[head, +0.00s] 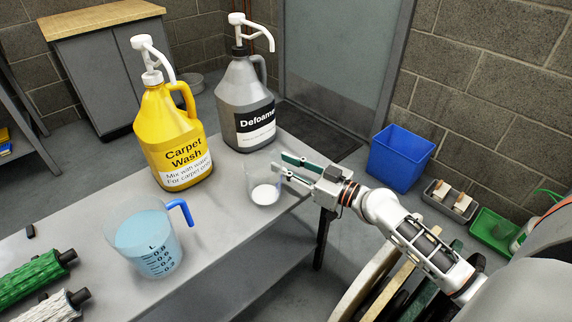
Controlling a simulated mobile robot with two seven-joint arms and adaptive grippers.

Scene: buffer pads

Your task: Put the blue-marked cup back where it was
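A small clear cup (264,192) with white contents stands upright near the right edge of the grey table (222,208). I see no blue mark on it from here. My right gripper (283,165) comes in from the right, its two green-padded fingers spread apart with a gap between them. Its fingertips are at the cup's right side, near the rim; I cannot tell whether they touch it. A clear measuring jug (150,243) with a blue handle, dark scale marks and blue liquid stands at the table's front. My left gripper is out of view.
A yellow Carpet Wash jug (170,125) and a grey Defoamer jug (243,97), both with pumps, stand behind the cup. Green and white rollers (35,280) lie at the front left. A blue bin (400,158) and trays stand on the floor at right.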

